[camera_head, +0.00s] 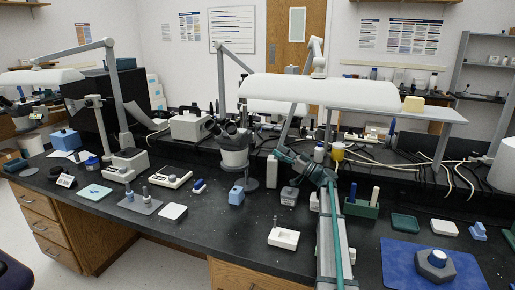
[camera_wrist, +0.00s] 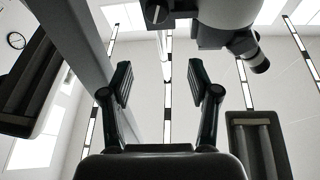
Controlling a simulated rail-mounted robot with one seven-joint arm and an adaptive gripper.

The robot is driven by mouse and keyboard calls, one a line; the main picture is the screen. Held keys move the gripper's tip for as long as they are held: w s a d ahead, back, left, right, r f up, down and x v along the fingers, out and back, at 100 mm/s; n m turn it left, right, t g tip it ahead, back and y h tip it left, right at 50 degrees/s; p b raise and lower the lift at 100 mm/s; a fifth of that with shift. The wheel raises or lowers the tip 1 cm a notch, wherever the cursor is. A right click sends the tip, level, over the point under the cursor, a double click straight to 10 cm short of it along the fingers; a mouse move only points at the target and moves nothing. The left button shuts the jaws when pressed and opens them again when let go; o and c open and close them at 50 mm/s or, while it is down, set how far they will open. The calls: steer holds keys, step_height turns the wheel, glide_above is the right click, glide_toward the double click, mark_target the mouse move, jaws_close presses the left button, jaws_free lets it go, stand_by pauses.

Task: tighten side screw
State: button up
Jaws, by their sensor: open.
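My gripper (camera_head: 284,156) is raised above the bench near its middle, right of the microscope. In the wrist view, its two dark fingers (camera_wrist: 162,84) stand wide apart with nothing between them, pointing up toward the ceiling. No side screw can be made out for certain. A white block with a small upright pin (camera_head: 285,238) sits on the bench near the front edge. My gripper is apart from both.
The microscope (camera_head: 235,150) stands left of my gripper and looms close in the wrist view (camera_wrist: 228,14). A long white lamp (camera_head: 325,93) hangs overhead. A green holder (camera_head: 361,208) stands right of my arm.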

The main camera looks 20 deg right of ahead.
mark_target(256, 145)
steer(key=w+a, duration=0.3)
steer(key=w+a+p, duration=0.1)
steer(key=w+a, duration=0.1)
steer(key=w, duration=0.2)
steer(key=shift+a, duration=0.4)
steer(key=shift+w+a+r, duration=0.2)
steer(key=shift+w+a, duration=0.2)
steer(key=c, duration=1.2)
steer(key=shift+o, duration=0.2)
steer(key=shift+m, duration=0.3)
